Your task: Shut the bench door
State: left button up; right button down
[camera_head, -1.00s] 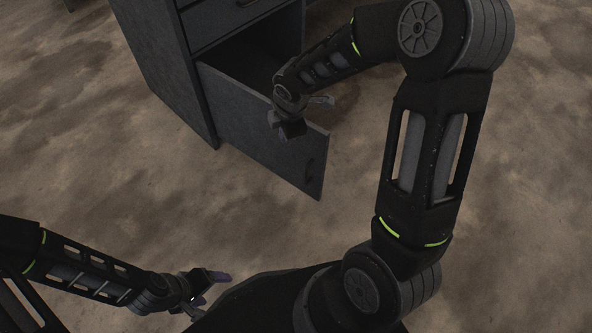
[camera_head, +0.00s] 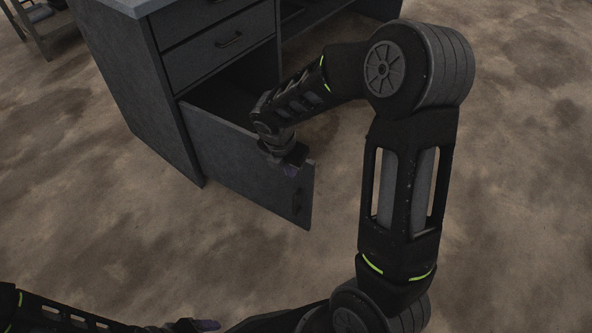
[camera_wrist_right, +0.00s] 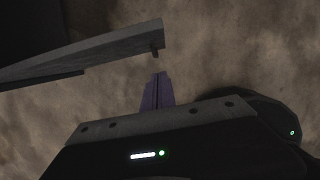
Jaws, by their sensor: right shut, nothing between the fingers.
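The bench door (camera_head: 235,165) is a flat dark grey panel on the lower part of the bench. It stands open, swung out from its left side, with a dark handle (camera_head: 297,201) near its free edge. My right gripper (camera_head: 291,170) is in front of the panel near its free upper corner. In the right wrist view its purple fingers (camera_wrist_right: 157,90) are together and empty, beside the door's edge (camera_wrist_right: 125,42) and a small handle peg, with a visible gap. My left gripper (camera_head: 205,325) shows only partly at the bottom edge; its jaws are unclear.
The grey bench (camera_head: 150,90) has closed drawers (camera_head: 220,50) above the dark open compartment (camera_head: 225,98). A stool or frame (camera_head: 35,25) stands at the far left. The brown mottled floor (camera_head: 100,220) is clear in front of the door.

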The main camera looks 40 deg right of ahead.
aim_at(302, 173)
jog(key=d+f+b, duration=0.1)
jog(key=f, duration=0.2)
jog(key=w+d+f+b, duration=0.1)
jog(key=d+f, duration=0.1)
jog(key=f, duration=0.1)
jog(key=w+d+f+b, duration=0.1)
jog(key=d+f, duration=0.1)
jog(key=f, duration=0.1)
jog(key=shift+w+f+b, duration=0.1)
jog(key=shift+f+b, duration=0.05)
jog(key=shift+b, duration=0.2)
jog(key=shift+w+d, duration=0.25)
jog(key=shift+d, duration=0.15)
